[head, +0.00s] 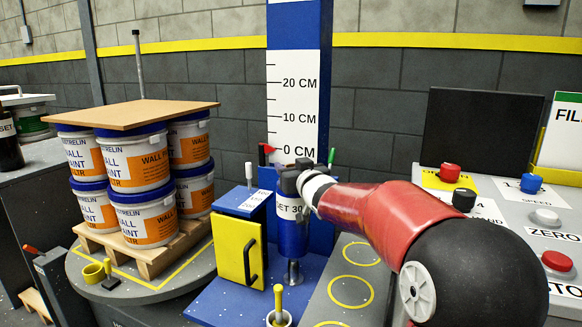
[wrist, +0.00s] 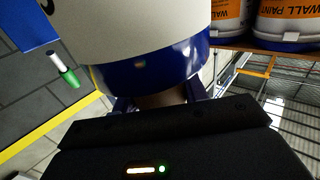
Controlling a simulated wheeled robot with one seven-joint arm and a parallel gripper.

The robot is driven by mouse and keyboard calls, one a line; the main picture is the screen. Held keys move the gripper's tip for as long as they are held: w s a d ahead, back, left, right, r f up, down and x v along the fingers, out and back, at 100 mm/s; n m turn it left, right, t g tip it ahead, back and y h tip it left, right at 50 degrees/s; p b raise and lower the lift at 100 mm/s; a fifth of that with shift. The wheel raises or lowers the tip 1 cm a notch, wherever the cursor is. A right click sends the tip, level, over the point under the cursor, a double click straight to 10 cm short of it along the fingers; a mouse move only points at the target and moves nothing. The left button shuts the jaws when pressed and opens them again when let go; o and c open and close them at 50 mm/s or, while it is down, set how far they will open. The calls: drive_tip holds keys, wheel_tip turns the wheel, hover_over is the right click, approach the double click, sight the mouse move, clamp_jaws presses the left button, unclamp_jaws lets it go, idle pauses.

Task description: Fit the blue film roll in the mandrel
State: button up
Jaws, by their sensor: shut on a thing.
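The blue film roll (head: 292,236) stands upright in the head view, with a white label around its middle. My gripper (head: 291,178) is at the roll's top end. In the wrist view my gripper's fingers (wrist: 158,100) close around a brownish core at the end of the roll, whose blue band (wrist: 165,72) and pale surface fill the upper middle. A short metal post (head: 293,273), which looks like the mandrel, shows directly below the roll. I cannot tell whether the post's top is inside the roll.
A blue mast with a centimetre scale (head: 292,80) stands just behind the roll. A blue cabinet with a yellow door (head: 240,262) is close at left. Stacked paint pails (head: 146,219) stand on a pallet further left. A button console (head: 520,215) is at right.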

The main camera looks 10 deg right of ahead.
sight(294, 212)
drive_tip(key=shift+f+b, duration=0.6)
drive_tip(key=shift+f, duration=0.3)
drive_tip(key=shift+f+b, duration=1.35)
drive_tip(key=shift+f, duration=0.35)
idle(1.2)
drive_tip(key=shift+f, duration=0.15)
drive_tip(key=shift+d+r+p, duration=0.1)
drive_tip(key=shift+r+p, duration=0.45)
drive_tip(key=shift+r, duration=0.05)
drive_tip(key=shift+r+p, duration=0.5)
drive_tip(key=shift+r, duration=0.2)
drive_tip(key=shift+f+b, duration=0.95)
drive_tip(key=shift+f, duration=0.3)
idle(1.2)
